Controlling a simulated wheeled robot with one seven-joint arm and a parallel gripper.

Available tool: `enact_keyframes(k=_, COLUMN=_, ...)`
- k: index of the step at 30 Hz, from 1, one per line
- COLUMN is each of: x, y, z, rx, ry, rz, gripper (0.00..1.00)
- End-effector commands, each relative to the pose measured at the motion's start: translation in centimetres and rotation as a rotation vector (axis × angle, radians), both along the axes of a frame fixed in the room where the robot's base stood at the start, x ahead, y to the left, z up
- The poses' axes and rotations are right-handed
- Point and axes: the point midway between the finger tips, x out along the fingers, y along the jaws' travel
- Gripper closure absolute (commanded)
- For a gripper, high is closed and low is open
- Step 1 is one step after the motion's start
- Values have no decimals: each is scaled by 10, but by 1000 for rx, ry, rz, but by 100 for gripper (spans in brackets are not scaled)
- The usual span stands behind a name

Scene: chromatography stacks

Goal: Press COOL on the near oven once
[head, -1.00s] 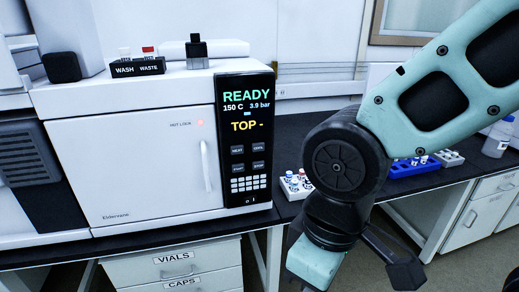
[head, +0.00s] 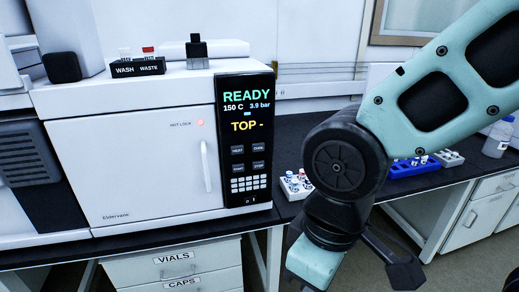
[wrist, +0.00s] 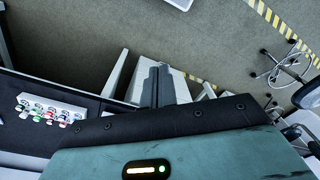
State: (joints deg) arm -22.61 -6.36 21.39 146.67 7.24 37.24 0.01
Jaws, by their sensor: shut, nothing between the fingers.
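The near oven (head: 130,165) is a white box with a closed door on the bench at the left. Its dark panel (head: 245,190) reads READY, 150 C, 3.9 bar and TOP-. Below are two rows of small dark buttons with blurred labels. The upper right one (head: 259,148) looks like COOL. My gripper (wrist: 157,72) is shut and empty in the wrist view, above the floor. In the head view my arm hangs right of the oven, apart from the panel; the fingertips cannot be made out there.
A lit HOT LOCK light (head: 200,123) is on the oven door, beside the white handle (head: 206,166). A vial rack (head: 296,184) stands on the bench right of the oven, partly near my arm. A blue rack (head: 414,167) is farther right. Drawers (head: 180,275) are below the bench.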

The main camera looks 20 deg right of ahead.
Motion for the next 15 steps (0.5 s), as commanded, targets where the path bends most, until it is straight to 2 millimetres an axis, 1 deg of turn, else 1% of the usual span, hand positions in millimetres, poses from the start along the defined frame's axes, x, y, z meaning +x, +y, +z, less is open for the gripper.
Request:
enact_keyframes(k=2, x=7, y=0, z=-2, rx=8, ry=-14, rz=-13, gripper=100)
enact_keyframes(k=5, x=27, y=2, z=-6, rx=36, ry=-62, rz=-47, gripper=100)
enact_keyframes(k=8, x=61, y=4, z=-13, rx=85, ry=-144, rz=-104, gripper=100)
enact_keyframes(k=9, x=77, y=4, z=-16, rx=112, ry=-183, rz=-131, gripper=100)
enact_keyframes(k=11, x=101, y=5, z=-20, rx=152, ry=-242, rz=-168, gripper=100)
enact_keyframes(k=12, x=116, y=5, z=-22, rx=182, ry=-281, rz=-191, gripper=100)
enact_keyframes(k=15, x=153, y=3, z=-26, rx=262, ry=-374, rz=-246, gripper=100)
